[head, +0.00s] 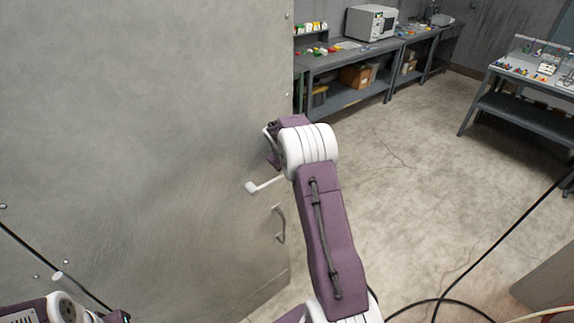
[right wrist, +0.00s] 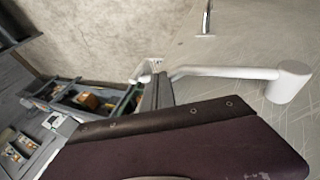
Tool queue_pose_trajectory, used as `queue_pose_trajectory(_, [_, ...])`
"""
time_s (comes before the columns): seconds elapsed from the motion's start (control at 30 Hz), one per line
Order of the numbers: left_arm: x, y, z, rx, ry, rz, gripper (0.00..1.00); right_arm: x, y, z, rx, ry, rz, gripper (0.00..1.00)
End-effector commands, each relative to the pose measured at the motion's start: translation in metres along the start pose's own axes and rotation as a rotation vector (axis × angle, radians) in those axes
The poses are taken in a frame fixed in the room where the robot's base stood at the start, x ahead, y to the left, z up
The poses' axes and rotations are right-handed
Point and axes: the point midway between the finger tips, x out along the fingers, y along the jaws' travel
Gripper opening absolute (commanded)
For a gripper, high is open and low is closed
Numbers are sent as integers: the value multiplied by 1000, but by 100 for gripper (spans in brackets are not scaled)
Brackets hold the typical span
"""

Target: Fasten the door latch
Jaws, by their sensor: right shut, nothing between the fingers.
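The door is a large grey metal panel (head: 140,130) filling the left of the head view. A white latch lever (head: 263,184) with a round knob sticks out near its right edge. The lever also shows in the right wrist view (right wrist: 225,72), with its knob at the right. My right gripper (right wrist: 157,92) is shut and empty, close beside the lever's inner end; I cannot tell whether they touch. In the head view my right wrist hides most of it. My left arm shows only at the bottom left corner, with its fingers out of view.
A metal pull handle (head: 281,224) is on the door below the lever. A grey workbench (head: 350,62) with a microwave (head: 371,22) stands behind, and another table (head: 525,105) is at the right. Black cables (head: 440,301) lie at the lower right. The middle floor is clear.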

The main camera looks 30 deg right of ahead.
Motion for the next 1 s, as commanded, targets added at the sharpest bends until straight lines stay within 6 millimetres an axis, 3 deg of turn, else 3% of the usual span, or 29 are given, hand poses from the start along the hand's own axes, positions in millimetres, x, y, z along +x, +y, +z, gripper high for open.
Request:
queue_pose_trajectory(0.77, [5,0,0,0,0,0,0,8,-3,4,-1,-6,-3,0])
queue_pose_trajectory(0.87, [-5,0,0,0,0,0,0,-4,2,1,-1,-5,-3,0])
queue_pose_trajectory(1.0, [-34,1,-4,0,0,0,0,-39,18,-11,-3,4,1,0])
